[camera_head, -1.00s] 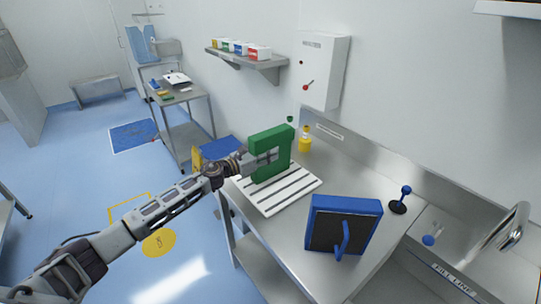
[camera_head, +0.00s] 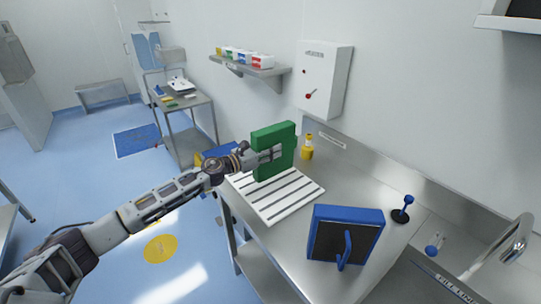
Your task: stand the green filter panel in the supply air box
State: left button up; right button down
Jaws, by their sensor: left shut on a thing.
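The green filter panel (camera_head: 262,139) is upright at the back left end of the steel counter, over the far edge of a white slotted rack (camera_head: 286,204). My left gripper (camera_head: 268,155) reaches in from the left and is shut on the panel. The panel's lower edge seems above the rack, but the gap is hard to judge. A blue-framed box (camera_head: 318,214) with a dark front and a blue handle (camera_head: 346,250) stands at the front of the counter. I cannot tell whether it is the supply air box. My right gripper is out of view.
A yellow bottle (camera_head: 307,149) stands behind the rack near the wall. A blue-knobbed black-based tool (camera_head: 401,213) stands right of the blue box, before the sink tap (camera_head: 515,240). A white switch box (camera_head: 325,80) and a shelf of small bins (camera_head: 250,69) hang above.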

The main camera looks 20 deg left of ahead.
aim_at(270, 137)
pick_arm(q)
notch_tip(270, 137, up, 3)
jog(key=shift+r+p, duration=0.2)
jog(key=shift+p, duration=0.15)
jog(key=shift+r, duration=0.85)
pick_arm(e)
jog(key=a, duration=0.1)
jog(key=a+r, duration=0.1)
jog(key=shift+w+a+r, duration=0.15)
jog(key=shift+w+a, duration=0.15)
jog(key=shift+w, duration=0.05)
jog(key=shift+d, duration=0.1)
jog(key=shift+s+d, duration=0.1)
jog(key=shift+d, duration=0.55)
pick_arm(q)
jog(key=shift+s, duration=0.1)
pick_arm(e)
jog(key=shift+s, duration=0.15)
